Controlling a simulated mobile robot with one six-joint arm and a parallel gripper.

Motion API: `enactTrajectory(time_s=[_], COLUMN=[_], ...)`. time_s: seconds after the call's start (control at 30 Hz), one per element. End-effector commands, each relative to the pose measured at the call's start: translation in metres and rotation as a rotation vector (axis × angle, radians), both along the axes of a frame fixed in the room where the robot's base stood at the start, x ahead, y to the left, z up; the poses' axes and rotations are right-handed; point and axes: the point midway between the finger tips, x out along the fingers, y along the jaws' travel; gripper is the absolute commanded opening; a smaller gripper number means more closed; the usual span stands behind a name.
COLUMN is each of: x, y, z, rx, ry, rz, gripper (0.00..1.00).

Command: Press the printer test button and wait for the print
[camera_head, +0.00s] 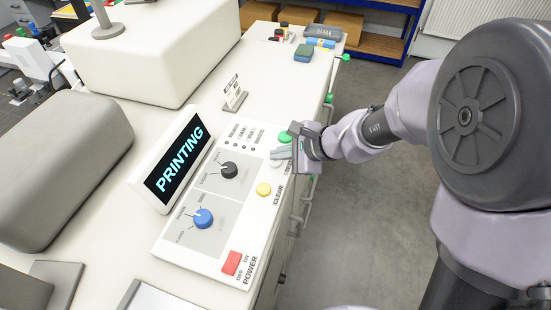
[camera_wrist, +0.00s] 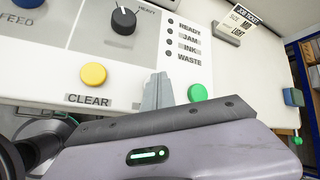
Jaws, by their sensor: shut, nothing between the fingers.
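The control panel (camera_head: 220,243) lies on the white machine, and its tilted display (camera_head: 180,160) reads PRINTING. My gripper (camera_head: 279,154) is shut and empty at the panel's right edge. Its fingertips are over or against the area of a pale button (camera_head: 275,163), between the green button (camera_head: 285,137) and the yellow CLEAR button (camera_head: 264,189). A label beside the pale button is partly hidden, so I cannot read it fully. In the wrist view the shut fingers (camera_wrist: 157,92) point at the panel between yellow (camera_wrist: 93,74) and green (camera_wrist: 197,93). I cannot tell whether they touch the button.
The panel also has a black knob (camera_head: 229,170), a blue knob (camera_head: 203,218) and a red POWER switch (camera_head: 231,263). A small job ticket stand (camera_head: 235,95) is behind it. A grey rounded cover (camera_head: 60,170) lies at left. Open floor (camera_head: 370,220) is at right.

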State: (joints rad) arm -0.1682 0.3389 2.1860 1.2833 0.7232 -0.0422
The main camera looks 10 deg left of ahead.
Motion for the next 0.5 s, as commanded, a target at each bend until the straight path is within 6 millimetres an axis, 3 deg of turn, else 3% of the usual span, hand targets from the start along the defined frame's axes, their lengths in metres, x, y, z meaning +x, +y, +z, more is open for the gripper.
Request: enactTrajectory(time_s=[0.5], x=[0.0], y=[0.0], z=[0.016], rx=[0.0], ry=[0.0], rz=[0.0], gripper=[0.0])
